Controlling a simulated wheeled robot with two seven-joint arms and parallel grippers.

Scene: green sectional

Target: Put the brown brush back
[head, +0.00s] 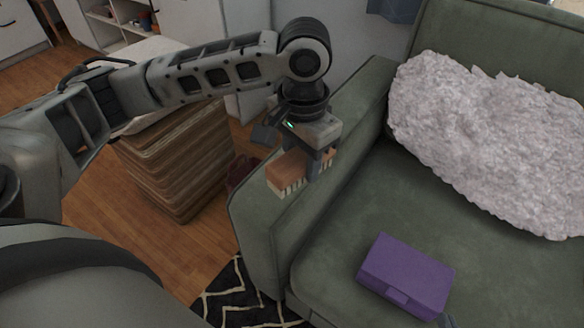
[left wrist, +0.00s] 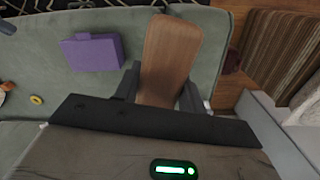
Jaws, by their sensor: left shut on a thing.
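The brown brush (head: 288,170) has a wooden back and pale bristles pointing down in the head view. My left gripper (head: 318,160) is shut on the brush and holds it over the armrest of the green sofa. I cannot tell whether the bristles touch the armrest. In the left wrist view the brush's wooden back (left wrist: 172,52) sticks out between the two fingers of the left gripper (left wrist: 160,92).
A purple box (head: 406,275) lies shut on the sofa seat (head: 345,235). A fluffy pale throw (head: 490,140) covers the seat's back part. A brown striped hamper-like block (head: 180,160) stands left of the armrest (head: 350,105). Small coloured items (left wrist: 36,100) lie on the sofa.

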